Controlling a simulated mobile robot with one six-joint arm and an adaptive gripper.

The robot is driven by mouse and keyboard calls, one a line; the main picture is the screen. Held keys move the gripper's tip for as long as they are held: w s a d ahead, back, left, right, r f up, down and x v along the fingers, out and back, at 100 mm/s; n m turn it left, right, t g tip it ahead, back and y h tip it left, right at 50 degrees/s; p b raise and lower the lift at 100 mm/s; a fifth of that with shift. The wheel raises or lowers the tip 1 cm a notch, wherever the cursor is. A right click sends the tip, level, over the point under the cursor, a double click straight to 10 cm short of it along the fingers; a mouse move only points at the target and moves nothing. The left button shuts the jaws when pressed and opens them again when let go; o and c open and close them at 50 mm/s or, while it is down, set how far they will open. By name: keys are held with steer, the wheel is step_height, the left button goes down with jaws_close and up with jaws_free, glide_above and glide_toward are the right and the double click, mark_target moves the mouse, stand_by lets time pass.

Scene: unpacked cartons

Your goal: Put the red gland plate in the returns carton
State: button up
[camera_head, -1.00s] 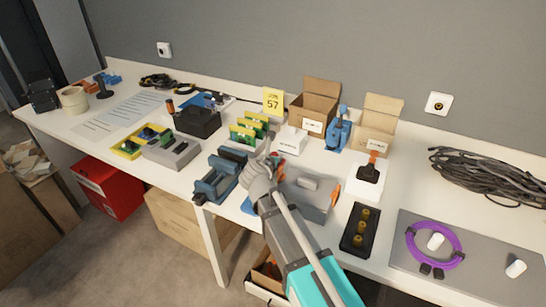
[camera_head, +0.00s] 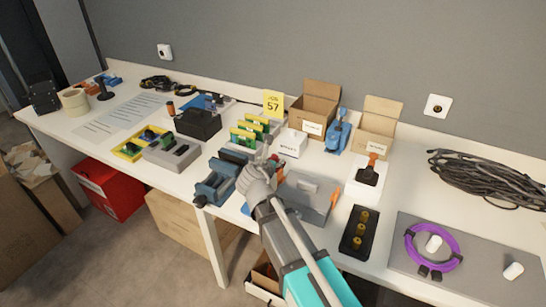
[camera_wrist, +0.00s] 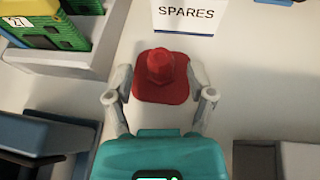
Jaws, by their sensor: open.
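The red gland plate (camera_wrist: 160,88) lies flat on the white bench in the wrist view, with a raised red boss on it. My gripper (camera_wrist: 161,80) is open, one finger on each side of the plate, and holds nothing. In the head view my gripper (camera_head: 262,172) is over the middle of the bench and hides most of the plate's place. Two open brown cartons stand at the back, a left one (camera_head: 314,108) and a right one (camera_head: 376,141). Their labels are too small to read, so I cannot tell which is the returns carton.
A white box labelled SPARES (camera_wrist: 188,17) stands just beyond the plate. Green boards in yellow racks (camera_head: 245,135) are to the left, with a blue vise (camera_head: 216,184) nearer. A grey box (camera_head: 308,196) is close on the right. A blue clamp (camera_head: 338,132) stands between the cartons.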

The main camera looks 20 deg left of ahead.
steer(key=p+v, duration=0.3)
steer(key=v, duration=0.6)
steer(key=shift+s+r, duration=0.1)
steer(key=shift+s, duration=0.25)
steer(key=shift+s, duration=0.1)
